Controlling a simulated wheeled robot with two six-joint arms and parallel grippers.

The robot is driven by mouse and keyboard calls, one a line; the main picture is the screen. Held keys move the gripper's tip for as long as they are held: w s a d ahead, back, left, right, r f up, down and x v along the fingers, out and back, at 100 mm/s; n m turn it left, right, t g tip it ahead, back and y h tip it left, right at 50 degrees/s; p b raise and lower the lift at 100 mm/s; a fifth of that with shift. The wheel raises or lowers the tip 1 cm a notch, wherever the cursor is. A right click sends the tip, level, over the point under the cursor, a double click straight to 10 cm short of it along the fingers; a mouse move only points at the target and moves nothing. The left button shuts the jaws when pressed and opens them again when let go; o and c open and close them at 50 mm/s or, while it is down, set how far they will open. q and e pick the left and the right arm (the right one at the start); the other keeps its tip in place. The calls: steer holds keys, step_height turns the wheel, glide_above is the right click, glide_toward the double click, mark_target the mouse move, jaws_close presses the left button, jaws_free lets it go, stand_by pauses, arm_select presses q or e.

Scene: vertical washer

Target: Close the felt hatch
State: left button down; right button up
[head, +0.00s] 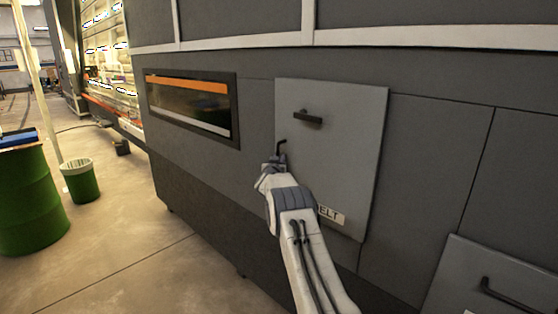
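The felt hatch (345,150) is a light grey rectangular panel on the front of the dark grey machine. It has a black bar handle (308,117) near its top and a white label, partly hidden by my arm, on which "ELT" reads. Its edges stand out from the machine face; I cannot tell if it is fully closed. My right gripper (277,156) is at the hatch's left edge, below and left of the handle. Its fingers are small and dark, and whether they touch the panel is unclear. My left gripper is out of view.
A window with an orange strip (187,85) is left of the hatch. Another grey panel with a black handle (508,297) is at the lower right. A green barrel (30,200) and a green bin (80,183) stand at the left.

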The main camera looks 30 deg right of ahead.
steer(key=shift+o, duration=0.6)
steer(key=shift+d, duration=0.1)
steer(key=shift+s+f, duration=0.15)
steer(key=shift+s, duration=0.1)
steer(key=b+v, duration=0.3)
steer(key=v, duration=0.7)
steer(key=shift+a, duration=0.4)
